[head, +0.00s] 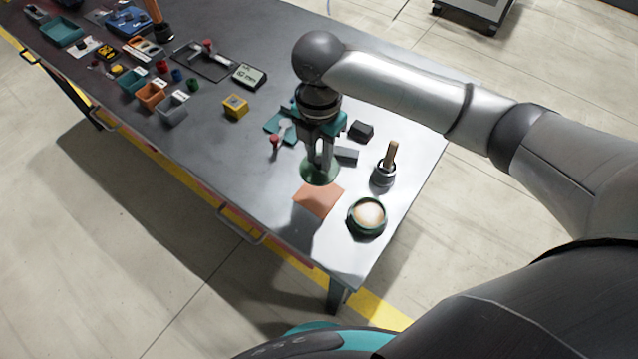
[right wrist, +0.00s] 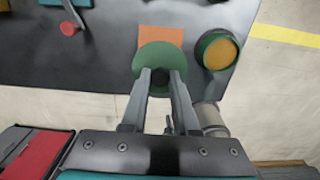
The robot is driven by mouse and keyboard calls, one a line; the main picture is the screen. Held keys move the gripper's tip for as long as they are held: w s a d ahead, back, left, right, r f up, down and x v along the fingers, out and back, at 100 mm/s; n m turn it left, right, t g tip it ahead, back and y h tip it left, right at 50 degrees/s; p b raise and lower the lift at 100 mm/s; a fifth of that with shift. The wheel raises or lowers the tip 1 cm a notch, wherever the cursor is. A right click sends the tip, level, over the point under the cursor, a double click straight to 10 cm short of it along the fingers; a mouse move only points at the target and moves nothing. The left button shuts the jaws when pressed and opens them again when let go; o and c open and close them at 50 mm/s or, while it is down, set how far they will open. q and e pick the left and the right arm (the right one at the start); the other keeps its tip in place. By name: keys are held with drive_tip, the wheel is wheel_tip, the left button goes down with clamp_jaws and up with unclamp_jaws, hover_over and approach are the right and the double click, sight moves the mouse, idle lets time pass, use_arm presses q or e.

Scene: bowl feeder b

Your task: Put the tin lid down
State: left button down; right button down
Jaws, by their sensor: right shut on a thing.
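The tin lid (head: 320,170) is a round green disc. My right gripper (head: 320,165) is shut on it from above, and the lid sits under the fingertips. In the right wrist view the lid (right wrist: 160,55) shows a dark knob between the fingers (right wrist: 160,76), and its edge overlaps an orange square mat (right wrist: 161,34). I cannot tell how high the lid is above the table. The mat (head: 318,200) lies flat near the table's front edge. The open green tin (head: 367,218), with pale contents, stands right of the mat. My left gripper is not in view.
A brush with a wooden handle (head: 390,157) stands in a grey holder behind the tin. A dark block (head: 361,130) and a teal fixture with a red knob (head: 275,141) are close behind my right gripper. Several small bins, including an orange one (head: 149,95), stand further left.

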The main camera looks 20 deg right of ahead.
wheel_tip(320, 180, down, 10)
drive_tip(key=shift+r+b, duration=0.1)
drive_tip(key=shift+b, duration=0.75)
drive_tip(key=shift+f, duration=0.25)
drive_tip(key=c, duration=0.7)
unclamp_jaws()
wheel_tip(320, 180, up, 12)
drive_tip(key=shift+r+p, duration=0.25)
drive_tip(key=shift+p, duration=0.95)
